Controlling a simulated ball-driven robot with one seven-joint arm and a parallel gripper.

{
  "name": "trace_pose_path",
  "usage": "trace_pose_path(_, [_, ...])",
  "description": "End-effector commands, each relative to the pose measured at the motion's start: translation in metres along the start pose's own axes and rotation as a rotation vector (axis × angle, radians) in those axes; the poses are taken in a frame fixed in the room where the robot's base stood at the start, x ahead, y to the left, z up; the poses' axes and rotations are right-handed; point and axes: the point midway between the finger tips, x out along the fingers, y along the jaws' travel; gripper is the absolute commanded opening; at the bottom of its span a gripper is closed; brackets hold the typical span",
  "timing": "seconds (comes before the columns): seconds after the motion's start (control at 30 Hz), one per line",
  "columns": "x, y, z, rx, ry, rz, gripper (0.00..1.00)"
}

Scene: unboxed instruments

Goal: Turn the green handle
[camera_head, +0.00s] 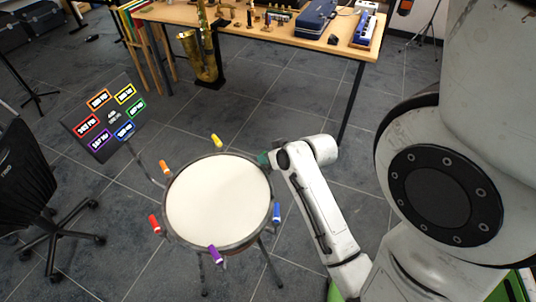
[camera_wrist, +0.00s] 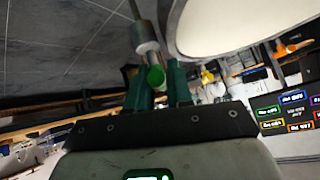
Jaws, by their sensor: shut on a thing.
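A round drum with a white head (camera_head: 218,200) stands on the floor, with coloured handles around its rim. My gripper (camera_head: 266,158) is at the drum's upper right rim. In the wrist view the green handle (camera_wrist: 156,77) shows its round end between the two dark green fingers of my gripper (camera_wrist: 159,82), below a metal rod. The fingers are shut on it. In the head view the handle cannot be told apart from the fingers. The drum's pale head also shows in the wrist view (camera_wrist: 225,22).
Yellow (camera_head: 217,140), orange (camera_head: 165,167), red (camera_head: 155,223), purple (camera_head: 215,254) and blue (camera_head: 277,212) handles surround the drum. A sign panel (camera_head: 112,117) stands at left, near a black chair (camera_head: 22,180). An instrument table (camera_head: 265,35) is behind.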

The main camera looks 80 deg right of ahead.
Motion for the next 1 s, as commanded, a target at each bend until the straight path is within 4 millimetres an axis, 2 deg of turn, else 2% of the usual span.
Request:
trace_pose_path(0.5, [-0.0002,0.0006,-0.0002,0.015,0.005,0.016,0.00])
trace_pose_path(0.53, [-0.0002,0.0006,-0.0002,0.015,0.005,0.016,0.23])
trace_pose_path(0.7, [-0.0001,0.0005,-0.0002,0.014,0.004,0.015,0.40])
trace_pose_path(1.0, [-0.0026,0.0002,-0.0001,0.014,0.004,0.015,0.40])
